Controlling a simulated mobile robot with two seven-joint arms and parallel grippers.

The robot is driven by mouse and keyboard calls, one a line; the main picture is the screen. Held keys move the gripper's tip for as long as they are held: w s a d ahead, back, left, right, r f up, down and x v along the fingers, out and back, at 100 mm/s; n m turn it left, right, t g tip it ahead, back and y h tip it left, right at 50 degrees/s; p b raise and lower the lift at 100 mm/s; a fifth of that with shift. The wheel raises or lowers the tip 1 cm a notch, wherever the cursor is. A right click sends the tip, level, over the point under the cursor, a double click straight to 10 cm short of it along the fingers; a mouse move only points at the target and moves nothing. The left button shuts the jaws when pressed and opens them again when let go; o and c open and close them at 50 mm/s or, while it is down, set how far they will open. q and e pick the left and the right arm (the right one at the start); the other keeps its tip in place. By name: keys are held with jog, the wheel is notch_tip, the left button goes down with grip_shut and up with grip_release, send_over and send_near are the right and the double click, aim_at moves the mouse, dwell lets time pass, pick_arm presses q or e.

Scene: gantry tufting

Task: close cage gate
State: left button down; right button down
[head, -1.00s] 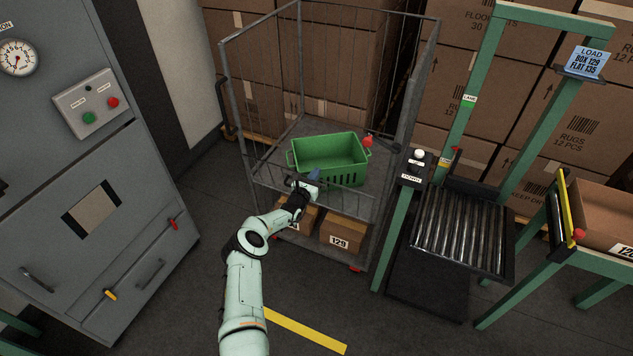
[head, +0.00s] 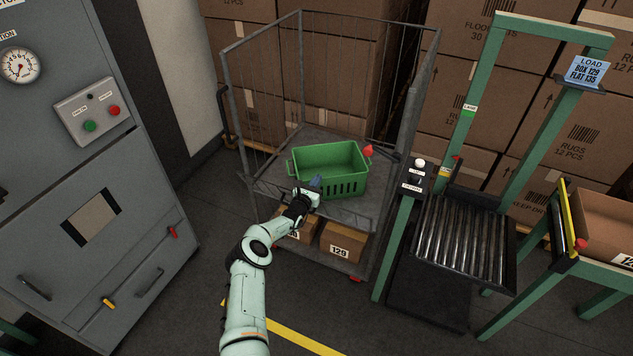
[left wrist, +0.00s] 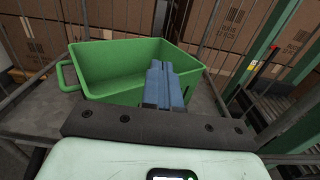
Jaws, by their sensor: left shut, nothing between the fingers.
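The wire roll cage (head: 227,100) stands in the middle of the head view, with tall barred sides. A grey deck (head: 350,208) inside it carries a green basket (head: 332,160). A red-tipped part (head: 368,151) shows at the basket's right side. I cannot make out the gate clearly or tell its position. My left gripper (head: 315,186) is shut and empty at the cage's front, over the deck edge. In the left wrist view its blue fingers (left wrist: 164,86) are together in front of the green basket (left wrist: 115,68). My right gripper is not in view.
Boxes marked 129 (head: 344,242) sit low in the cage. A green-framed roller stand (head: 462,235) is close on the right, with a control post (head: 415,176). A grey cabinet (head: 75,200) is on the left. Dark floor with yellow tape (head: 300,338) lies in front.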

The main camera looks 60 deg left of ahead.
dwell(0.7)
pick_arm(q)
jog(key=p+v, duration=0.1)
jog(key=v, duration=1.2)
jog(key=shift+s, duration=0.2)
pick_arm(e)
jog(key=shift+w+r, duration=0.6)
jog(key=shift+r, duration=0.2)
